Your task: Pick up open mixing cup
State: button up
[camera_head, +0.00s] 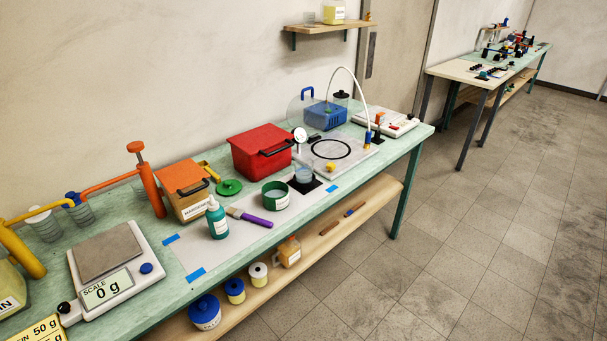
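A clear, open-topped cup (304,173) stands upright on a small black square near the middle of the green table (160,290). It looks like the mixing cup and seems to hold something pale or bluish; the contents are too small to tell. A green open tub (275,196) with a white label stands just left of it and slightly nearer. More clear cups (45,226) stand at the left, near the orange and yellow pump arms. My gripper is not in this view.
A purple-handled brush (250,217), a teal bottle (217,220) and a green lid (229,187) lie or stand left of the cup. A red case (261,150) is behind. A grey plate (350,165) with a white hose is to the right. The front floor (440,260) is clear.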

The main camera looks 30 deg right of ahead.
aim_at(304, 166)
jog(key=i, duration=0.5)
jog(key=i+z, duration=0.1)
jog(key=z, duration=0.3)
jog(key=i+j+z, duration=0.1)
jog(key=z, duration=0.25)
jog(key=i+j+z, duration=0.1)
jog(key=z, duration=0.3)
jog(key=i+j+z, duration=0.25)
jog(key=j+z, duration=0.25)
jog(key=j, duration=0.1)
